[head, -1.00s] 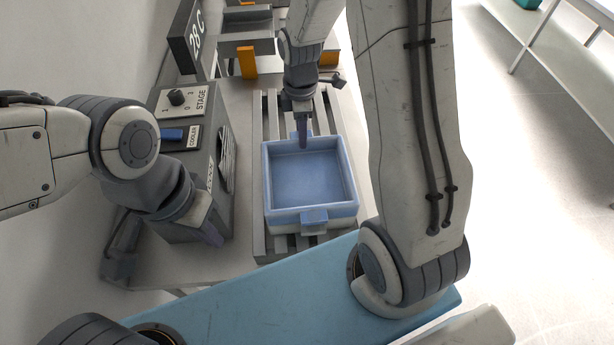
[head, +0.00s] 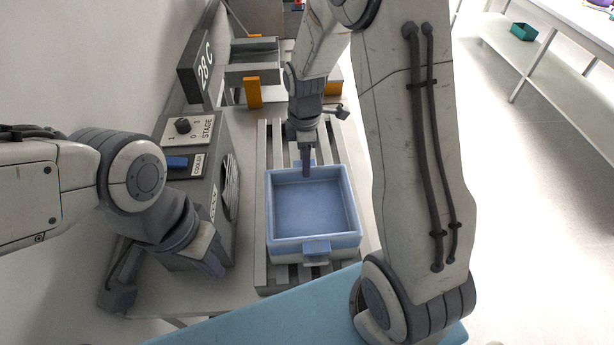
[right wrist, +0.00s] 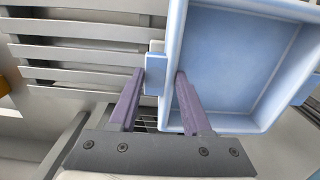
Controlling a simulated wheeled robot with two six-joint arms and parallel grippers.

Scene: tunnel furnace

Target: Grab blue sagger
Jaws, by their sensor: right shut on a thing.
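The blue sagger (head: 312,207) is a square, open, empty tray with small tabs on its near and far sides. It sits on the slatted rack in the head view, above a paler layer. My right gripper (head: 306,172) is at its far side. In the right wrist view, the right gripper's (right wrist: 155,85) two purple fingers straddle the sagger's (right wrist: 240,65) tab and wall, one finger outside and one inside. My left gripper (head: 215,266) hangs in front of the control box, away from the sagger; its finger gap does not show clearly.
The grey control box (head: 205,165) with a knob and a blue switch stands left of the rack. A slatted metal rack (head: 263,215) lies under the sagger. A 28 C display (head: 204,70) and orange blocks (head: 253,93) are further back. A white shelf (head: 560,75) stands at the far right.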

